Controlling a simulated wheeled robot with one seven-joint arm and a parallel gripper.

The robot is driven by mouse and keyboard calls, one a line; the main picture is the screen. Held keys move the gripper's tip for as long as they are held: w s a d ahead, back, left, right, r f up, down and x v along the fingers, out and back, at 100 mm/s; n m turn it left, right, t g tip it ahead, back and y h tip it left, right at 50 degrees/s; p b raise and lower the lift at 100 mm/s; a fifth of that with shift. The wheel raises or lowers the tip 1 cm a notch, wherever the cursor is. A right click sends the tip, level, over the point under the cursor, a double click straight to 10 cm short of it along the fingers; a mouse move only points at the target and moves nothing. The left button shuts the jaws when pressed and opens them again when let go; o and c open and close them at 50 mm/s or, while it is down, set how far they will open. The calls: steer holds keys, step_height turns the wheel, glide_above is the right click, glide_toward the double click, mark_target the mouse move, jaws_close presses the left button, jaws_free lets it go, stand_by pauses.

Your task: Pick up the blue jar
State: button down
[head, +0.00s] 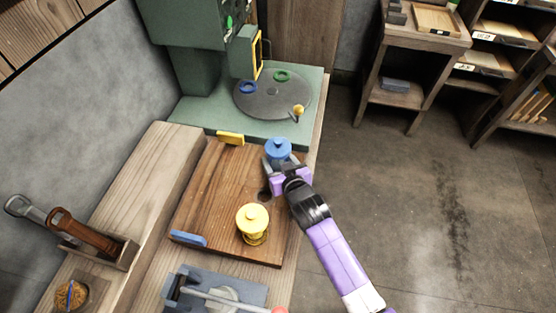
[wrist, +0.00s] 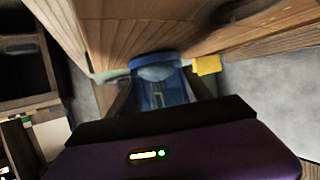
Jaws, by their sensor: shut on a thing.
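The blue jar (head: 278,149) has a round lid with a knob and is at the upper right of the brown wooden board (head: 222,180). My gripper (head: 276,166) is shut on the blue jar, reaching it from the lower right. In the wrist view the blue jar (wrist: 158,85) sits between the two fingers, its lower part partly hidden by my gripper's body. I cannot tell whether the jar touches the board.
A yellow jar (head: 253,222) stands on the board. A green machine with a round grey plate (head: 270,95) is behind it. A tool holder (head: 100,250) is at left, and a grey device with a lever (head: 215,292) in front. Shelves (head: 415,70) stand right, beyond clear floor.

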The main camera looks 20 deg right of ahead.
step_height(320, 180, up, 20)
steer(key=shift+f+p, duration=0.2)
steer(key=shift+p, duration=0.15)
steer(key=s+d+r+p, duration=0.3)
steer(key=d+r+p, duration=0.2)
steer(key=r+p, duration=0.3)
steer(key=shift+s+r, duration=0.15)
steer(key=shift+s, duration=0.15)
step_height(320, 180, up, 7)
steer(key=p, duration=0.3)
step_height(320, 180, down, 7)
steer(key=b, duration=0.4)
